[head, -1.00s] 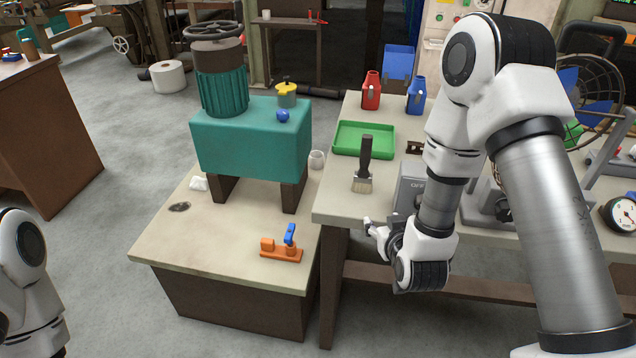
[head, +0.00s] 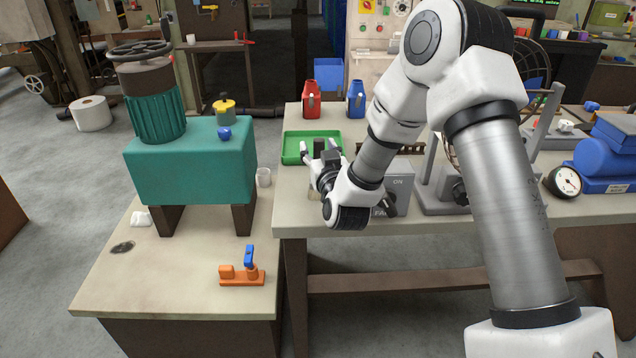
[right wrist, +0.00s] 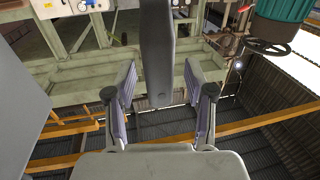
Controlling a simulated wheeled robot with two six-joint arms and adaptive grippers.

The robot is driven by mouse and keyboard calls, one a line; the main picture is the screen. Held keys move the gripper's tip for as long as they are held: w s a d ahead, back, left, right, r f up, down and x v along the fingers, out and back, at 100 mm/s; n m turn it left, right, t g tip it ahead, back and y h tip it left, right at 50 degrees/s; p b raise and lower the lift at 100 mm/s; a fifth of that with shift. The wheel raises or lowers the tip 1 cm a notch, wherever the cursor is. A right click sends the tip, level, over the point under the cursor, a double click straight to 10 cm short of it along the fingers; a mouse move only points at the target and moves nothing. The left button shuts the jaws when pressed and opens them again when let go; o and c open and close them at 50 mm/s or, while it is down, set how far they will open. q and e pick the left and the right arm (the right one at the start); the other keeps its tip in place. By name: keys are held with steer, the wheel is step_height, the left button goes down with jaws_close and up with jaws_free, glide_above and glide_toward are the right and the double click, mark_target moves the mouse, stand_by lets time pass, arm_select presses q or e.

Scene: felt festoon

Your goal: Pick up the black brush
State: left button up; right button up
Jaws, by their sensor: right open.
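The black brush (right wrist: 158,45) shows in the right wrist view as a dark upright handle coming down from the top, between the fingers. My right gripper (right wrist: 161,85) is open, one finger on each side of the handle, with gaps showing between. In the head view my right gripper (head: 320,147) is over the workbench at the front of the green tray (head: 290,157). There my gripper and wrist hide most of the brush, and its bristles cannot be seen. My left gripper is out of view.
A red bottle (head: 311,103) and a blue bottle (head: 356,103) stand behind the tray. A grey ON-marked box (head: 398,181) is close to the right of my wrist. A teal machine (head: 190,165) stands on the lower table at left.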

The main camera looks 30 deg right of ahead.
jaws_close()
stand_by(0.3)
